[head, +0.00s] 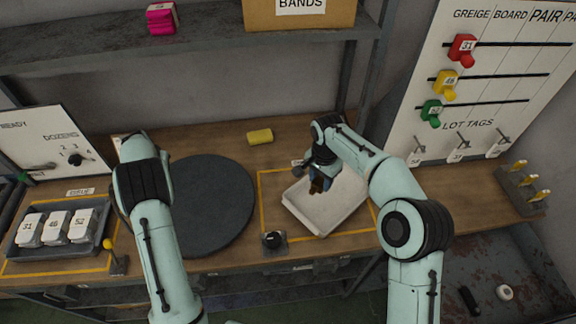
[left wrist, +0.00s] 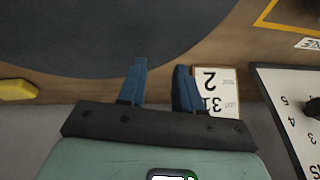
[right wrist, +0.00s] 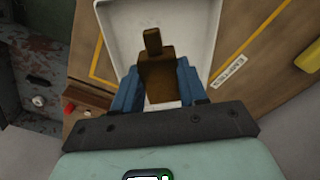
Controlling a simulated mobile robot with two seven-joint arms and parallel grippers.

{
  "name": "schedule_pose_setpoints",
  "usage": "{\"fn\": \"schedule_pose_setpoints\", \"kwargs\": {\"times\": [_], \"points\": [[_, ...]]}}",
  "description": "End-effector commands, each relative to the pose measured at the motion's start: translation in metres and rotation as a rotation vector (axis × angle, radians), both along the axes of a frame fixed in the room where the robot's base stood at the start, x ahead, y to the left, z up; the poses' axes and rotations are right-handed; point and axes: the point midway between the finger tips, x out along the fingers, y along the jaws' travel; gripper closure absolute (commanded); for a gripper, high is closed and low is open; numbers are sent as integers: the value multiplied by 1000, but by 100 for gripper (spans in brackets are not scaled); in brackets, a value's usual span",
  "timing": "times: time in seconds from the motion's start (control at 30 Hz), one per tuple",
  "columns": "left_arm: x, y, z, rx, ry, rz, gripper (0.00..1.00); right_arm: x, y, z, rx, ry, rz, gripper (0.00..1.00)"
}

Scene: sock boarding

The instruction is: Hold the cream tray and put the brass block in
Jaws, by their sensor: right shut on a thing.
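The cream tray (head: 335,222) lies on the bench inside a yellow outline, right of the dark round disc. The brass block (head: 318,187) is in my right gripper (head: 318,182), over the tray's upper left part. The right wrist view shows the brown block (right wrist: 157,76) between the blue fingers, with the pale tray (right wrist: 196,18) beneath. I cannot tell whether the block touches the tray floor. My left gripper (left wrist: 158,85) is open and empty in the left wrist view, with bare bench and a card between and beside its fingers. The left fingers are hidden in the head view.
The dark disc (head: 205,208) fills the bench middle. A yellow block (head: 260,137) lies behind it. A small dark knob unit (head: 273,242) sits beside the tray. A grey tray (head: 30,248) of numbered packs is at left. A tag board (head: 470,130) stands at right.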

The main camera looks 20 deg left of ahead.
Motion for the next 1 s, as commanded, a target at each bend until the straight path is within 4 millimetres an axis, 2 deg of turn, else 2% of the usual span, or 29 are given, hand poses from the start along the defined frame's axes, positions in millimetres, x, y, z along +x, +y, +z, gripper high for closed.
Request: {"fn": "schedule_pose_setpoints", "kwargs": {"times": [0.03,0.1,0.17,0.3,0.43,0.5,0.6,0.7,0.8,0.9,1.0], "points": [[18,-28,-2,-30,14,-63,66,0,0,1,0,-1,0,100],[38,-65,-3,-68,39,-144,66,0,0,1,0,-1,0,100],[52,-99,-4,-99,64,-215,66,0,0,1,0,-1,0,100],[78,-178,-1,-159,130,-384,66,0,0,1,0,-1,0,100],[91,-255,7,-194,202,-544,66,0,0,1,0,-1,0,100],[94,-294,13,-203,242,-627,66,0,0,1,0,-1,0,100],[94,-343,22,-206,298,-730,66,0,0,1,0,-1,0,100],[91,-380,32,-200,342,-810,66,0,0,1,0,-1,0,100],[87,-404,38,-190,375,-863,66,0,0,1,0,-1,0,100],[85,-417,41,-185,393,-890,66,0,0,1,0,-1,0,100],[83,-421,37,-182,401,-899,66,0,0,1,0,-1,0,100]]}}
